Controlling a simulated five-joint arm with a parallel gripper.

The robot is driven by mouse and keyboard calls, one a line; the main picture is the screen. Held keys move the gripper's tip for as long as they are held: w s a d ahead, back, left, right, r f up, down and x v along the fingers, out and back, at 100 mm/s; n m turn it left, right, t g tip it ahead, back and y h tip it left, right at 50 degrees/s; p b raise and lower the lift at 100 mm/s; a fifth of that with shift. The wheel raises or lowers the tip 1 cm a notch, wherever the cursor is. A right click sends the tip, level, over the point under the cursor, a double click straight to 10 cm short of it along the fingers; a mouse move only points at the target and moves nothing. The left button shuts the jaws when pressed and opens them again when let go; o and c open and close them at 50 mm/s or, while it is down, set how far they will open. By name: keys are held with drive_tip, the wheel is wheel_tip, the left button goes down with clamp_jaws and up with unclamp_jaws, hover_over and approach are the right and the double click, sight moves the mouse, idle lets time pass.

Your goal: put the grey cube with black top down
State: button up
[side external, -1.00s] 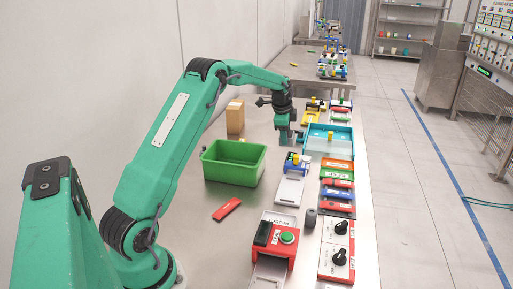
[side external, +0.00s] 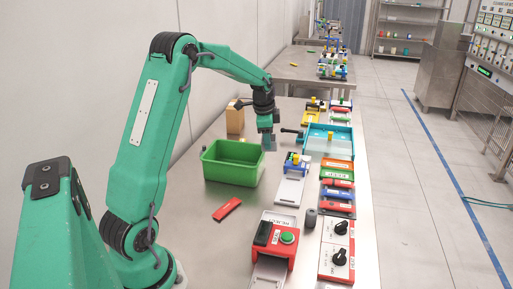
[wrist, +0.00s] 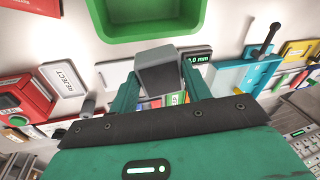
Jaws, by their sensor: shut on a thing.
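My gripper (side external: 267,143) is shut on the grey cube (side external: 269,145). In the wrist view the cube (wrist: 160,76) sits between the fingertips of my gripper (wrist: 160,88), with a dark face and a lighter grey face showing. In the side view my gripper points down and the cube is small and partly hidden by the fingers. They show close to the far right corner of the green bin (side external: 222,172). I cannot tell the exact height of the cube above the table.
A turquoise tray (side external: 340,152) with a dark handle stands to the right. A cardboard box (side external: 235,119) stands behind the bin. A red block (side external: 227,209) lies in front of it. A red button box (side external: 287,241) and labelled plates stand at the front right.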

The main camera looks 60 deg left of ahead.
drive_tip(key=s+d+n, duration=0.1)
drive_tip(key=s+d, duration=0.2)
drive_tip(key=s, duration=0.3)
drive_tip(key=s+d+n, duration=0.1)
drive_tip(key=s+d, duration=0.2)
drive_tip(key=s, duration=0.4)
drive_tip(key=s+d+f+n+g, duration=0.1)
drive_tip(key=s+d, duration=0.2)
drive_tip(key=s, duration=0.4)
drive_tip(key=shift+s+d+f+n+h, duration=0.1)
drive_tip(key=shift+d+n+h, duration=0.1)
drive_tip(key=shift+n+h, duration=0.1)
drive_tip(key=shift+s+d+f, duration=0.15)
drive_tip(key=shift+s+d, duration=0.15)
drive_tip(key=shift+s, duration=0.25)
drive_tip(key=shift+a, duration=0.1)
drive_tip(key=shift+g, duration=0.3)
drive_tip(key=s+a+f, duration=0.1)
drive_tip(key=a+f, duration=0.1)
drive_tip(key=a, duration=0.1)
drive_tip(key=s+a+f, duration=0.1)
drive_tip(key=a+f, duration=0.1)
drive_tip(key=a, duration=0.2)
drive_tip(key=s+a+f, duration=0.2)
drive_tip(key=a+f, duration=0.1)
drive_tip(key=a, duration=0.1)
drive_tip(key=shift+d, duration=0.1)
drive_tip(key=shift+f, duration=0.1)
drive_tip(key=shift+f, duration=1.9)
